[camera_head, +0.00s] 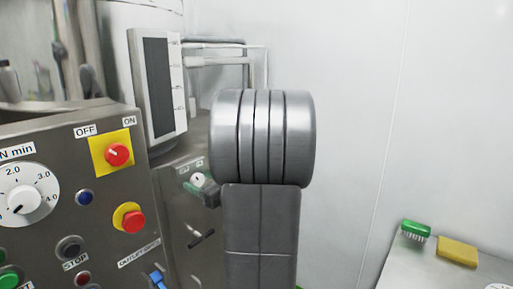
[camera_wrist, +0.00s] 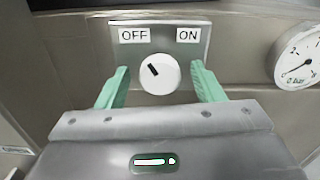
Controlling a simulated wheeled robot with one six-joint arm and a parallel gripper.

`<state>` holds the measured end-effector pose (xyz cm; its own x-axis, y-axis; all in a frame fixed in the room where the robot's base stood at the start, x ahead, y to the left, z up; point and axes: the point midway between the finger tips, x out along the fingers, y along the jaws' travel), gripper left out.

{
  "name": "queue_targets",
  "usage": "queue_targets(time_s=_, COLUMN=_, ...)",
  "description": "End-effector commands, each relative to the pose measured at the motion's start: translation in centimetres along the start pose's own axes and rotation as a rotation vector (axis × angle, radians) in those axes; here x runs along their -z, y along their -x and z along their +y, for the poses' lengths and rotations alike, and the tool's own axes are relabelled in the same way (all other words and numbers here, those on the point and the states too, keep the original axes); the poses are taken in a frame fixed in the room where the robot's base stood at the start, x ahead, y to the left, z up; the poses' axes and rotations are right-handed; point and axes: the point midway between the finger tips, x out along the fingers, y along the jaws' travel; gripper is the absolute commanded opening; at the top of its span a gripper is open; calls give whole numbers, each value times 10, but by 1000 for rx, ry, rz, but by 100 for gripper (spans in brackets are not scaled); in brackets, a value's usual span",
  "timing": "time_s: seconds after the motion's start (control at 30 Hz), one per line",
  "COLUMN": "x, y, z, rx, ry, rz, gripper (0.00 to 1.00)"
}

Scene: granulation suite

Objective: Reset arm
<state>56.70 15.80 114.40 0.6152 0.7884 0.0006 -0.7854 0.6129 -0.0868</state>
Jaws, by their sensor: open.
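In the wrist view, a white round knob (camera_wrist: 168,83) sits on a metal plate below OFF and ON labels. Its black mark tilts to the upper left, toward OFF. My gripper (camera_wrist: 160,72) is open, with one green finger on each side of the knob. A gap shows between each finger and the knob, and nothing is held. In the head view, the small white knob (camera_head: 197,178) shows left of my arm. A green finger of my gripper (camera_head: 209,187) shows just beside it, and my arm hides the rest.
A control panel with a red switch on a yellow plate (camera_head: 117,154), a red button (camera_head: 134,221) and a dial (camera_head: 24,199) stands at left. A pressure gauge (camera_wrist: 303,62) is right of the knob. A table (camera_head: 408,262) at right bears a green brush (camera_head: 415,229) and yellow sponge (camera_head: 457,252).

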Motion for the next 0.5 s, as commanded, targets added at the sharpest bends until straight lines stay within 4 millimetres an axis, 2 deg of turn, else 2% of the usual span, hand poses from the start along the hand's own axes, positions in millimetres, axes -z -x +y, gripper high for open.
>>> queue_targets(time_s=0.23, x=-4, y=0, z=-1, rx=1, ry=-149, rz=2, gripper=61)
queue_targets(time_s=0.33, x=1, y=16, z=-1, rx=3, ry=-142, rz=0, gripper=61)
queue_targets(time_s=0.5, x=1, y=29, z=-1, rx=1, ry=-141, rz=0, gripper=61)
